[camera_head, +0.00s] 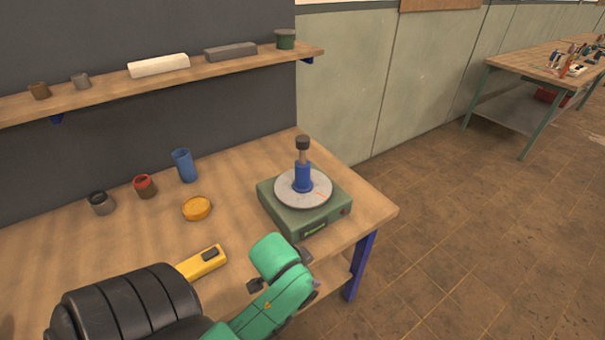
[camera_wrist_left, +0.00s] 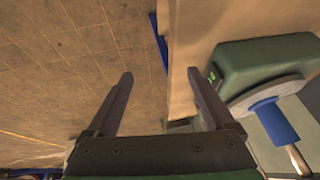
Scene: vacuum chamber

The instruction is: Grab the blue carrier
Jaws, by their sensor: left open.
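The blue carrier (camera_head: 302,178) stands upright on the round grey plate of a green scale (camera_head: 296,217), with a brown stem and a dark knob on top. In the left wrist view the carrier (camera_wrist_left: 275,122) lies at the lower right, outside the fingers, beside the green scale body (camera_wrist_left: 265,62). My left gripper (camera_wrist_left: 160,77) is open and empty, its fingers by the table edge with floor beyond. My right gripper is not in view.
On the wooden table (camera_head: 365,206) stand a blue cup (camera_head: 184,165), a red-rimmed pot (camera_head: 145,186), a grey pot (camera_head: 101,203), an orange dish (camera_head: 197,208) and a yellow tool (camera_head: 203,262). A shelf (camera_head: 110,88) runs above.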

